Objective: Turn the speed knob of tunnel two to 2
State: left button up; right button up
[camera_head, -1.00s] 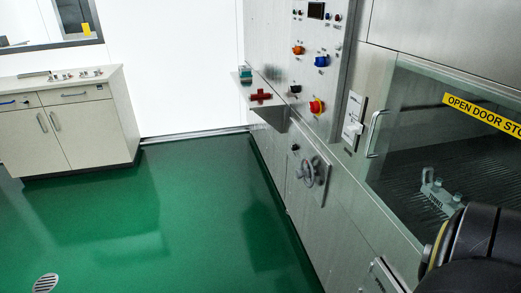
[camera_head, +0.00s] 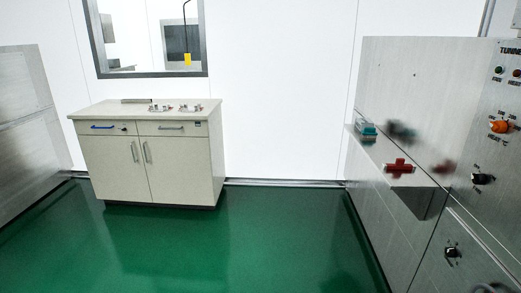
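A control panel (camera_head: 505,100) on the steel machine is cut off by the right edge. The start of a "TUNNEL" label shows at its top, but its number is not visible. An orange knob (camera_head: 501,127) sits on the panel, with small indicator lights (camera_head: 498,70) above it and a black knob (camera_head: 482,179) below it. I cannot read the knob settings. No knob can be identified as the speed knob of tunnel two. Neither of my grippers is in view.
A shelf (camera_head: 425,203) juts from the machine, carrying a red cross-shaped handle (camera_head: 399,168) and a teal item (camera_head: 366,131). A white cabinet (camera_head: 150,155) stands at the back wall under a window. The green floor (camera_head: 235,250) between is clear.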

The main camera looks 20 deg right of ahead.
aim_at(450, 252)
jog(key=z, duration=0.25)
jog(key=i, duration=2.05)
jog(key=z, duration=1.2)
jog(key=i, duration=1.3)
jog(key=z, duration=1.65)
jog(key=i, duration=0.5)
jog(key=z, duration=0.3)
